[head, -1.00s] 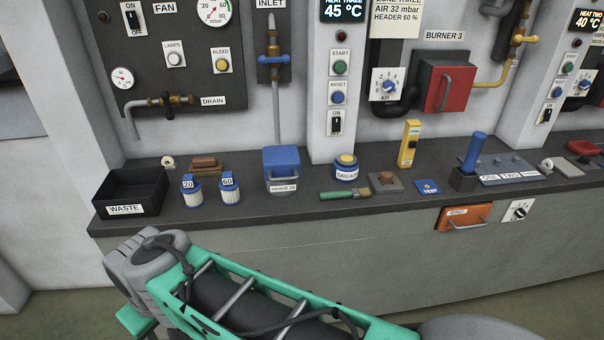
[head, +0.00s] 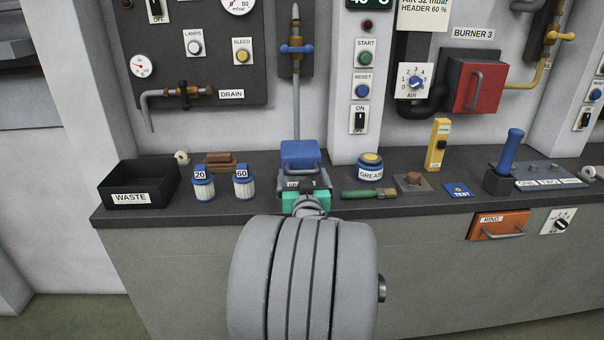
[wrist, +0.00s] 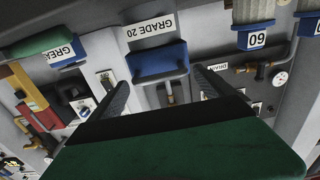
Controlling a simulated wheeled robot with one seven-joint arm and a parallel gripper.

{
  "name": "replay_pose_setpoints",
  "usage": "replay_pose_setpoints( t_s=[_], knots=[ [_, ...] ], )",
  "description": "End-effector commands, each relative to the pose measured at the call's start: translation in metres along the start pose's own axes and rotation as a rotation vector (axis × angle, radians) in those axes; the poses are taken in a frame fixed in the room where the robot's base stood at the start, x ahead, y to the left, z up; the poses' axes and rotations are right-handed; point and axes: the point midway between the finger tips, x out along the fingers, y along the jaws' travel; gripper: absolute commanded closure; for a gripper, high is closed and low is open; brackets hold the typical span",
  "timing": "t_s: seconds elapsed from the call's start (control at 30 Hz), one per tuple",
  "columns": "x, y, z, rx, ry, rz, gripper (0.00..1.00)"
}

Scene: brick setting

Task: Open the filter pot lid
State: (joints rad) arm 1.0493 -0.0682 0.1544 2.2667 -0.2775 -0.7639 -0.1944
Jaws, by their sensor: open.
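The filter pot is a grey box with a "GRADE 20" label (wrist: 150,28) and a blue lid (head: 300,153), standing on the bench against the wall. The lid looks shut. In the wrist view, which is upside down, the blue lid (wrist: 158,62) carries a small dark handle at its front. My gripper (head: 304,184) is in front of the pot in the head view and hides most of its front. In the wrist view my gripper (wrist: 161,77) is open, its two dark fingers apart on either side of the lid, with nothing held between them.
Two filter cartridges marked 20 (head: 203,186) and 60 (head: 244,184) stand left of the pot, beside a black waste bin (head: 137,186). A grease tin (head: 370,166) and a green-handled tool (head: 362,194) lie to the right. A pipe with a blue valve hangs above.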

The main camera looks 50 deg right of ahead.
Motion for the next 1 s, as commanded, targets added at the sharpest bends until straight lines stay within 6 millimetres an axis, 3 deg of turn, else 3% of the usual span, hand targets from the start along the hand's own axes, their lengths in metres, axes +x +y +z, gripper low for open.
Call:
replay_pose_setpoints(
  t_s=[0.2,0.43,1.0],
  knots=[
    [0.027,-0.001,0.000,0.000,-0.001,-0.001,0.07],
    [0.028,0.000,0.000,0.000,-0.001,0.000,0.07],
    [0.028,-0.001,0.000,0.001,-0.002,-0.001,0.53]
  ],
)
